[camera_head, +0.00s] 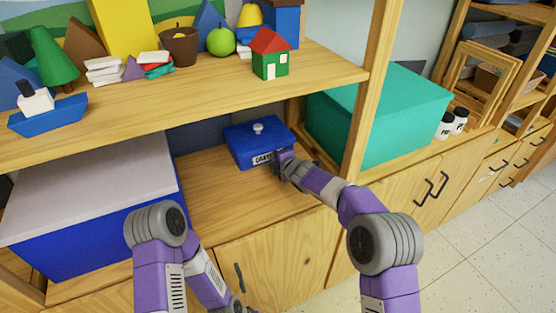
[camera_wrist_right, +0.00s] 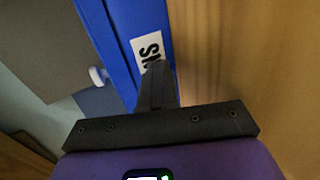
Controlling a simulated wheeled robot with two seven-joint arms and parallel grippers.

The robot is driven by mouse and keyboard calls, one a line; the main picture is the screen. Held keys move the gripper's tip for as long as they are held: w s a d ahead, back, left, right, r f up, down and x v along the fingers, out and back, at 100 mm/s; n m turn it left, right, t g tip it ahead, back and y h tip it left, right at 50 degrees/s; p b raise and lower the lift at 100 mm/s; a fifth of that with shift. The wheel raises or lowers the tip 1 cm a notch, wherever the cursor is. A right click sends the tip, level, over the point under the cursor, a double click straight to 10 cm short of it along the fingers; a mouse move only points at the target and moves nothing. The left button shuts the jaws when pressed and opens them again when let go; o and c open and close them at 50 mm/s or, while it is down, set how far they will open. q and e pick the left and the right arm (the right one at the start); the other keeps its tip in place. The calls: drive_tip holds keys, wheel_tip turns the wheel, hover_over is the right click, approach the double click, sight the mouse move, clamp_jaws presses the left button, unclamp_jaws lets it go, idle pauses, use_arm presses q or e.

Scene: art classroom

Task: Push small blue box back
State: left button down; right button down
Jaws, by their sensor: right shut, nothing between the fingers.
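The small blue box (camera_head: 250,139) with a white knob and a white label sits on the lower shelf of the wooden unit. In the right wrist view its blue front (camera_wrist_right: 119,30) and label fill the upper middle. My right gripper (camera_head: 281,158) is at the right part of the box's front. Its shut fingers (camera_wrist_right: 154,72) reach the front by the label and hold nothing; whether they touch it is hard to tell. My left arm is low in the head view, and its gripper (camera_head: 240,308) is mostly cut off at the bottom edge.
A large blue box with a pale lid (camera_head: 90,185) stands left on the same shelf. A big teal box (camera_head: 385,115) stands right, beyond a wooden post (camera_head: 368,85). The upper shelf (camera_head: 210,90) with toys hangs above. Bare shelf (camera_head: 215,190) lies before the small box.

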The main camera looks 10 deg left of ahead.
drive_tip(key=shift+w+a, duration=0.15)
drive_tip(key=shift+a, duration=0.05)
drive_tip(key=shift+w, duration=0.1)
drive_tip(key=shift+s+d, duration=0.2)
drive_tip(key=shift+s, duration=0.25)
drive_tip(key=shift+s+d, duration=0.7)
drive_tip(key=shift+s, duration=0.25)
